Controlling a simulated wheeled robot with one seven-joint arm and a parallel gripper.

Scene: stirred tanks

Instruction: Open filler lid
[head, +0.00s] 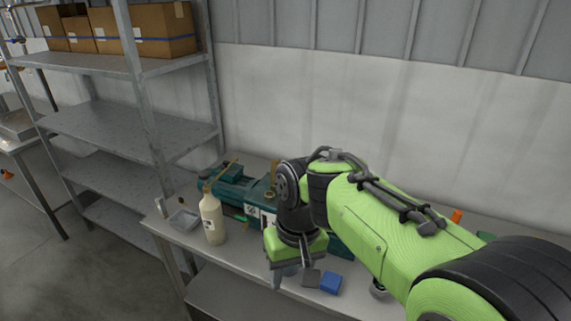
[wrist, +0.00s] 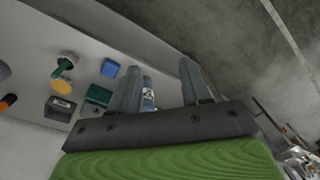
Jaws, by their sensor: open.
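A teal machine (head: 234,188) lies on the bench behind my arm, partly hidden by it. A small brass-coloured part (head: 270,194) shows on it beside my arm; I cannot tell whether this is the filler lid. No filler lid is clear in either view. My gripper (head: 290,268) points down over the front of the bench, right of a cream bottle. In the wrist view my gripper (wrist: 160,68) has its two grey fingers apart, with nothing held. A blue and white item (wrist: 149,96) shows beyond the left finger, partly hidden.
The cream bottle (head: 212,219) and a grey tray (head: 183,220) stand at the bench's left end. A blue block (head: 330,284) and a grey block (head: 311,278) lie near the front edge. Metal shelving (head: 120,125) stands at left. The wrist view shows a yellow disc (wrist: 62,86).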

